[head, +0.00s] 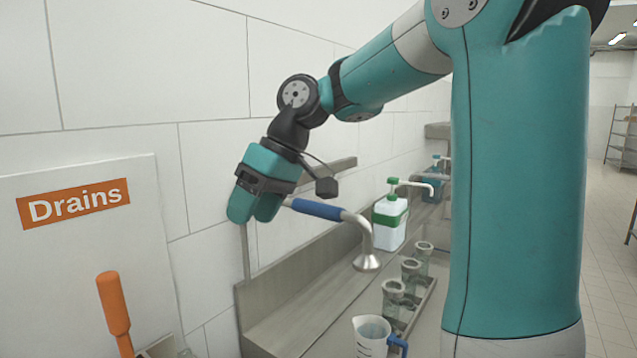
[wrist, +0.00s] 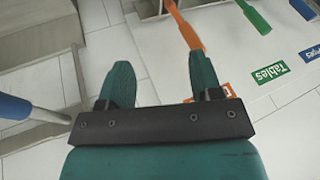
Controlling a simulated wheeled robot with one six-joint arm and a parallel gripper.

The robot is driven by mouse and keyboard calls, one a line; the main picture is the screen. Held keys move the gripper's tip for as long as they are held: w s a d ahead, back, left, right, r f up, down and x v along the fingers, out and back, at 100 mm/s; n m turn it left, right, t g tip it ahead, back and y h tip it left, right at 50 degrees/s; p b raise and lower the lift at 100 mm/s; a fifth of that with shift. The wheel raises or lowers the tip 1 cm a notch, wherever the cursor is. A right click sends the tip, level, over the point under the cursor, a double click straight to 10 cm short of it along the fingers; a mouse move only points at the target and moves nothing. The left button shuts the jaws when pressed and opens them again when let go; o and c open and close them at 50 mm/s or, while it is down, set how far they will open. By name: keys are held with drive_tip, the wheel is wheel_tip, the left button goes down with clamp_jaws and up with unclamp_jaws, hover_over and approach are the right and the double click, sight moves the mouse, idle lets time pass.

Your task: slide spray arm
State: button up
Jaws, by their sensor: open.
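The spray arm has a blue grip (head: 318,209) and a bent metal tube ending in a flared spray head (head: 367,262), which points down over the steel counter. My gripper (head: 254,214) is at the left end of the blue grip in the head view and hides what lies behind it. In the wrist view, my gripper (wrist: 160,68) has its two teal fingers apart with nothing held between them. The blue grip (wrist: 14,106) shows at the left edge there, outside the fingers, with a grey tube running right from it.
A steel ledge (head: 300,305) runs along the tiled wall. A white bottle with a green pump (head: 389,222), several glass jars (head: 393,298) and a measuring jug (head: 372,338) stand along it. An orange-handled tool (head: 113,305) hangs by the Drains board (head: 75,245).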

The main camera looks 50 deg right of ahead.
drive_tip(key=w+d+r+m+p, duration=0.1)
drive_tip(key=d+r, duration=0.2)
drive_tip(key=d, duration=0.3)
drive_tip(key=d+r+p, duration=0.2)
drive_tip(key=d+r, duration=0.2)
drive_tip(key=d, duration=0.3)
drive_tip(key=m+t+h+p, duration=0.1)
drive_tip(key=h, duration=0.1)
approach(320, 205)
drive_tip(key=b+x, duration=0.1)
drive_tip(key=x, duration=0.2)
drive_tip(key=b+x, duration=0.1)
drive_tip(key=x, duration=0.3)
drive_tip(key=d+b+x, duration=0.1)
drive_tip(key=x, duration=0.2)
drive_tip(key=shift+w+a+f, duration=0.1)
drive_tip(key=shift+w+f, duration=0.1)
drive_tip(key=shift+w, duration=0.1)
clamp_jaws()
drive_tip(key=d+p, duration=0.2)
drive_tip(key=d, duration=0.4)
drive_tip(key=shift+w, duration=0.45)
unclamp_jaws()
drive_tip(key=shift+r, duration=0.15)
